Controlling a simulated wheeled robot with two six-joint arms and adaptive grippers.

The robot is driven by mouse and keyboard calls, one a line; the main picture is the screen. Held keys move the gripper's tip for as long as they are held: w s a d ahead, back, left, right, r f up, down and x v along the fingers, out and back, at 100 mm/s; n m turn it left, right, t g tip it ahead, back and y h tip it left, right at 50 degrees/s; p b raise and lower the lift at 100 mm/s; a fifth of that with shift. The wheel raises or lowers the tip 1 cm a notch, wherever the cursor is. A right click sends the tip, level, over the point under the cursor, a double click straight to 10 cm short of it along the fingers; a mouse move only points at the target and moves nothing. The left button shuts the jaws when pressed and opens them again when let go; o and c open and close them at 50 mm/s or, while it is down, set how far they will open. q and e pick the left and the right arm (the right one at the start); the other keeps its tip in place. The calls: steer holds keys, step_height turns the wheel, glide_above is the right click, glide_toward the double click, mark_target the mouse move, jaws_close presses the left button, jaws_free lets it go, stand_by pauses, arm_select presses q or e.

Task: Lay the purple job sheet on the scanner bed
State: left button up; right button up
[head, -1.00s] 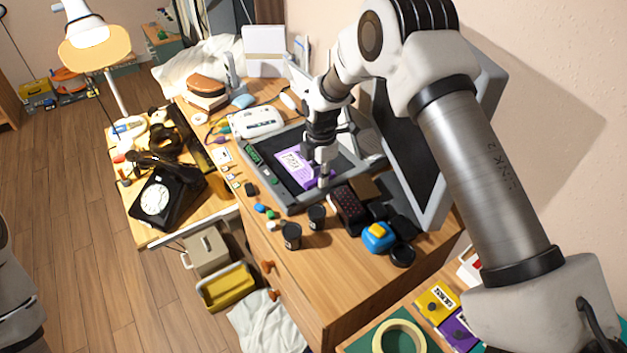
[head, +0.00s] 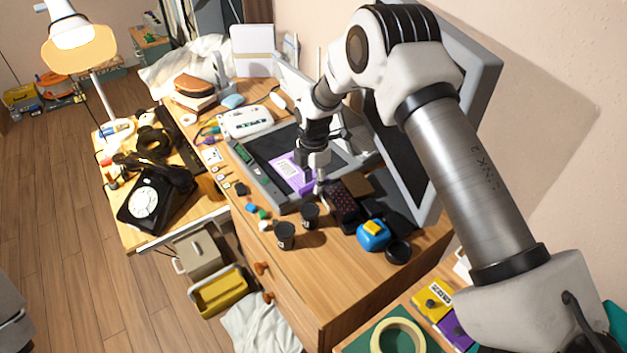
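The purple job sheet (head: 284,170) lies over the dark bed of the grey scanner (head: 262,188), near its front right part. Its right side is partly hidden by my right gripper. The scanner lid stands open behind. My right gripper (head: 320,190) points down at the sheet's right end, by the scanner's front rim. Its fingers are small and partly hidden, so I cannot tell whether they are shut on the sheet or touching it. My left gripper is not in view.
Two black cups (head: 286,235), a dark dotted box (head: 341,203) and a blue-yellow item (head: 373,235) stand in front of the scanner. A large grey-framed panel (head: 478,100) rises at right. A white device (head: 246,122) sits behind. A black dial phone (head: 150,200) is at left.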

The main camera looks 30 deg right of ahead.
steer(key=shift+s, duration=0.15)
step_height(320, 180, up, 12)
stand_by(0.3)
